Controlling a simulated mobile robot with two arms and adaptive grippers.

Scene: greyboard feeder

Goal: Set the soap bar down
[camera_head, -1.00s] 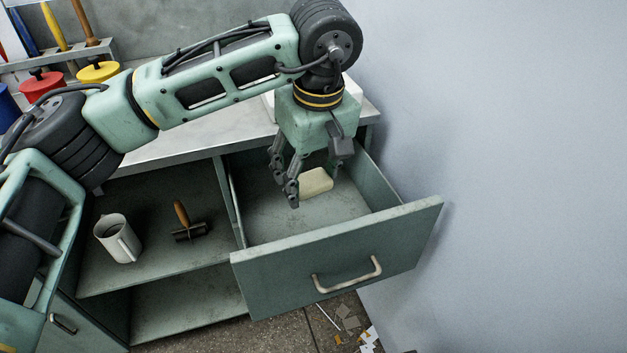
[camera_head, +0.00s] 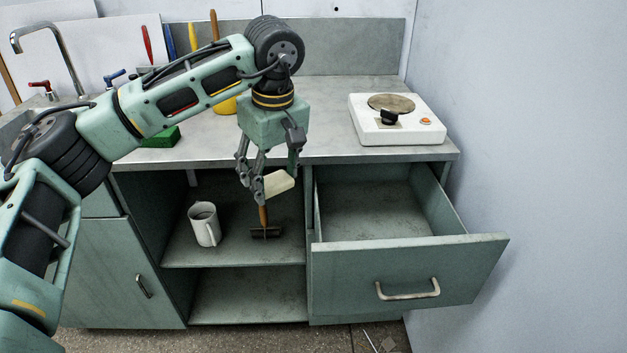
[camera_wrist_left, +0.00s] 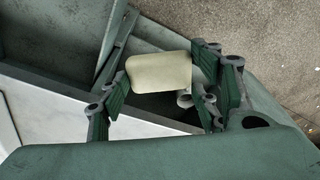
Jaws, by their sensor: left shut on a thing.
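The soap bar (camera_head: 280,184) is a cream block held between the fingers of my left gripper (camera_head: 266,186). It hangs in the air in front of the open shelf, left of the drawer, clear of any surface. In the left wrist view the soap bar (camera_wrist_left: 158,72) sits between the dark green fingers of the gripper (camera_wrist_left: 160,90). The drawer (camera_head: 385,212) is pulled open and its visible floor is empty. My right gripper is not in view.
A white mug (camera_head: 204,226) and a wooden-handled roller-like tool (camera_head: 265,232) stand on the upper shelf (camera_head: 180,252). A white hotplate (camera_head: 372,131) stands on the counter (camera_head: 325,115) at the right. The counter between my arm and the hotplate is free.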

